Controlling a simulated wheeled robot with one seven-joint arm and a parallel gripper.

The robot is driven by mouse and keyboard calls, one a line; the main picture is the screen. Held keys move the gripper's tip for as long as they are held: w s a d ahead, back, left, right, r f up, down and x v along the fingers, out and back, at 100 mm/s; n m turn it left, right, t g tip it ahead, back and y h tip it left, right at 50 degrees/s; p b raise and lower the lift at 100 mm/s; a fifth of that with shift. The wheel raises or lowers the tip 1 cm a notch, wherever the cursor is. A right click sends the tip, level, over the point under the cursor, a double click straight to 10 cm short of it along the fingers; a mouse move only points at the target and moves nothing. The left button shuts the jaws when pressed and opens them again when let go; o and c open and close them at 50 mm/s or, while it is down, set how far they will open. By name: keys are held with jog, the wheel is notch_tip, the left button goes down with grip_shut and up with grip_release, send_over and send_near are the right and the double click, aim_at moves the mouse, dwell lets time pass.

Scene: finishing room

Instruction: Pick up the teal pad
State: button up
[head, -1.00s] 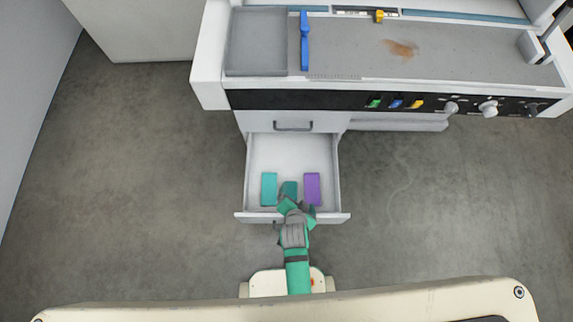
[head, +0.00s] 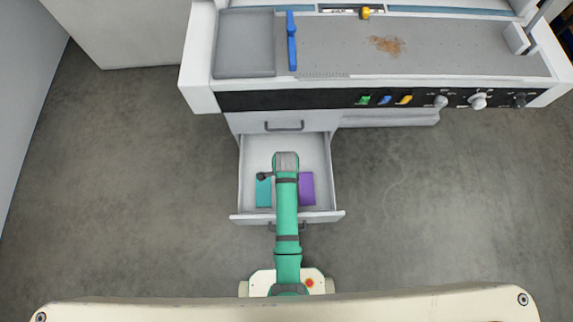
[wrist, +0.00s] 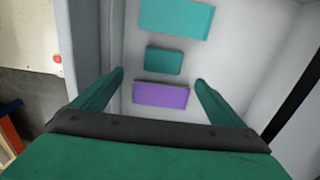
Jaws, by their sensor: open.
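The open drawer (head: 243,165) holds three pads. In the wrist view, a larger, lighter turquoise pad (wrist: 176,18) is at the top, a smaller, darker teal pad (wrist: 164,61) is in the middle and a purple pad (wrist: 160,95) is nearest the palm. My gripper (wrist: 159,77) is open and empty, its fingers spread on either side of the teal and purple pads, apparently above them. In the head view, the turquoise pad (head: 263,192) and purple pad (head: 306,188) flank my arm, which hides the teal pad and my fingers.
The drawer's side walls and front panel (head: 316,217) surround the pads. Above it is a workbench (head: 440,62) with a blue tool (head: 291,42), a grey tray (head: 245,45) and a front panel of switches and knobs. Floor on both sides is clear.

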notch_tip(320, 180, down, 5)
jog(key=shift+f, duration=0.2)
jog(key=shift+w+a+f, duration=0.1)
jog(key=shift+w+f, duration=0.05)
jog(key=shift+f, duration=0.75)
jog(key=shift+w+a+f, duration=0.1)
jog(key=shift+w+f, duration=0.05)
jog(key=shift+f, duration=0.75)
jog(key=shift+w+f, duration=0.15)
jog(key=shift+f, duration=0.75)
jog(key=shift+c, duration=0.3)
jog(key=c, duration=1.1)
